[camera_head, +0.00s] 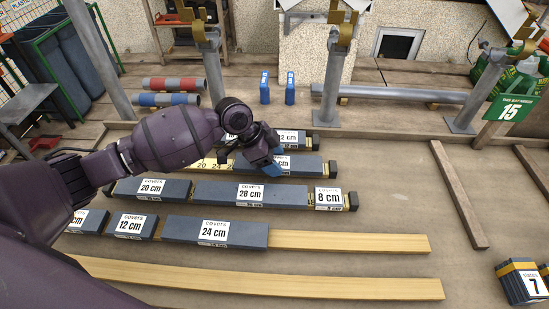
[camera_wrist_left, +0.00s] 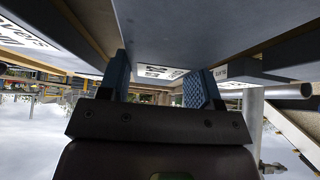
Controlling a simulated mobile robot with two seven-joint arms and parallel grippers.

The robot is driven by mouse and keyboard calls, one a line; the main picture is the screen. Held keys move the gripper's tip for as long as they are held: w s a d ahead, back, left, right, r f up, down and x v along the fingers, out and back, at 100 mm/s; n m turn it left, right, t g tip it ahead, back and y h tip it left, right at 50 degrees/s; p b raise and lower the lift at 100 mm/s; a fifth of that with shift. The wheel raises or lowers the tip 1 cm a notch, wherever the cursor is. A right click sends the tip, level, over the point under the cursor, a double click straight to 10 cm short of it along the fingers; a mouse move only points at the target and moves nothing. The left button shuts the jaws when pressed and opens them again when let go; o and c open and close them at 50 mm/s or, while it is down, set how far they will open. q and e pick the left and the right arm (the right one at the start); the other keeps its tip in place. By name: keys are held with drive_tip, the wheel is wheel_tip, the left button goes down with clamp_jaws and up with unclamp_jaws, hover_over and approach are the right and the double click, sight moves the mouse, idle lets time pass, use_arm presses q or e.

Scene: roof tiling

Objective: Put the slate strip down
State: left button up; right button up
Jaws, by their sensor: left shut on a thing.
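My left gripper (camera_head: 268,165) reaches in from the left, over the second row from the back, pointing down with blue finger pads. It is shut on a dark slate strip (camera_head: 306,164) with a white "covers" label, partly hidden by the gripper. In the left wrist view the strip (camera_wrist_left: 180,30) fills the top, between the two fingers of the gripper (camera_wrist_left: 165,85). The strip lies in line with that row, beside a bare yellow numbered scale (camera_head: 212,164). I cannot tell whether it touches the batten. My right gripper is not in view.
In front lies a row with 20 cm, 28 cm (camera_head: 250,194) and 8 cm strips, then a row with 12 cm and 24 cm strips (camera_head: 213,232) and bare wood. The front batten (camera_head: 300,284) is empty.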

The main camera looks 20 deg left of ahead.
use_arm(q)
drive_tip(key=shift+r, duration=0.1)
drive_tip(key=o, duration=1.1)
drive_tip(key=shift+f, duration=0.2)
drive_tip(key=shift+r, duration=0.1)
